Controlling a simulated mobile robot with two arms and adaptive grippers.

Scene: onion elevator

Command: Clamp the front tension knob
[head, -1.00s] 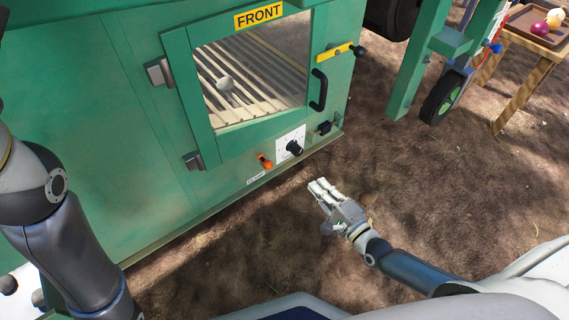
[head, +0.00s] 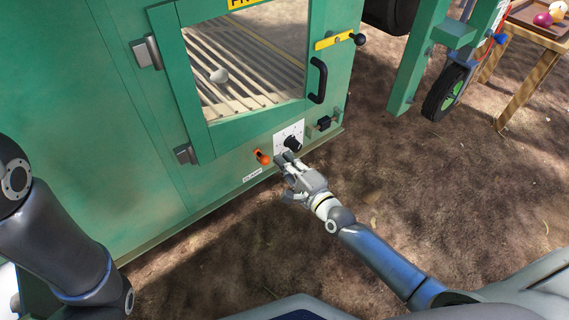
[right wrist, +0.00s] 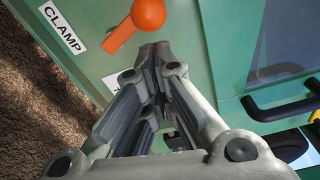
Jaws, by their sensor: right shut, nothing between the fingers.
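The black tension knob (head: 292,142) sits on a white dial plate (head: 281,137) low on the green machine's front. An orange clamp lever (head: 262,157) is just left of it, above a small white label (head: 252,175). In the right wrist view the orange lever (right wrist: 140,20) is beyond the fingertips, beside the CLAMP label (right wrist: 62,28); the knob does not show there. My right gripper (head: 284,159) is shut and empty, its tips just below the dial plate and right of the lever. I cannot tell whether it touches the panel. My left gripper is out of view.
A door with a window (head: 245,70) and a black handle (head: 318,80) is above the knob. A yellow latch (head: 335,40) and a small black fitting (head: 324,123) are to the right. A wheel (head: 443,95) and a wooden table (head: 530,35) stand further right. The ground before the machine is clear.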

